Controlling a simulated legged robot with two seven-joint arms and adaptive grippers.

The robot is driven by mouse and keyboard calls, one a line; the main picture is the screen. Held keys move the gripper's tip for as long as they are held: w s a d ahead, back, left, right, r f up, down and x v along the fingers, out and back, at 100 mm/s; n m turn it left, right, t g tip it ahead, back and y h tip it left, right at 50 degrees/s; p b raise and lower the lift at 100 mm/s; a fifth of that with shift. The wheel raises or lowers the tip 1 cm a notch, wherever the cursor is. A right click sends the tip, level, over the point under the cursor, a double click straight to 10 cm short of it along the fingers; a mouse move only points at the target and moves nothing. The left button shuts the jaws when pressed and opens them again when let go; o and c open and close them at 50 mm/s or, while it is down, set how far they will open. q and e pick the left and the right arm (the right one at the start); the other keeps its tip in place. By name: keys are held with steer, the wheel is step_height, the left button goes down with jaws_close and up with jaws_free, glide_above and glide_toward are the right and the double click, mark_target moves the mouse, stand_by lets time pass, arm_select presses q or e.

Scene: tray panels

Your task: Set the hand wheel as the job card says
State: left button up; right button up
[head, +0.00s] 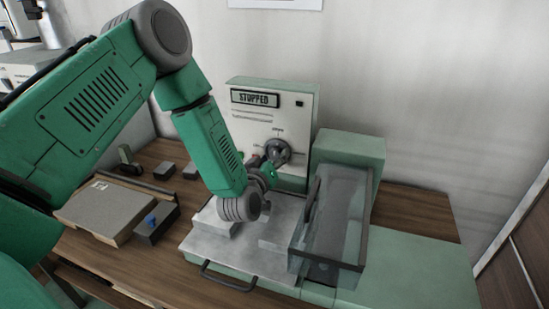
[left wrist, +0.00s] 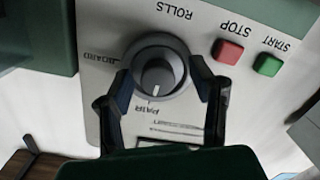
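The machine's front panel (head: 258,122) has a display (head: 255,98) reading STOPPED. A round grey dial (head: 278,150), perhaps the hand wheel, sits on the panel, partly hidden by my left gripper (head: 268,166). In the left wrist view, upside down, the dial (left wrist: 157,70) has labels BOARD, ROLLS and PAIR around it. Its white mark points at PAIR. My left gripper (left wrist: 158,88) is open, its fingers either side of the dial's lower part in that picture; I cannot tell if they touch it. No readable job card shows. My right gripper is not in view.
A red STOP button (left wrist: 228,51) and green START button (left wrist: 268,65) are beside the dial. A clear guard box (head: 330,225) stands right of a metal plate (head: 235,258) with a handle. A grey board (head: 103,208) and small dark blocks lie on the wooden bench left.

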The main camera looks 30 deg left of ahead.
arm_select(q)
steer(key=shift+r, duration=0.1)
steer(key=v, duration=1)
steer(key=shift+s+f, duration=0.2)
steer(key=shift+s+d, duration=0.1)
steer(key=shift+s, duration=0.65)
steer(key=shift+r, duration=0.1)
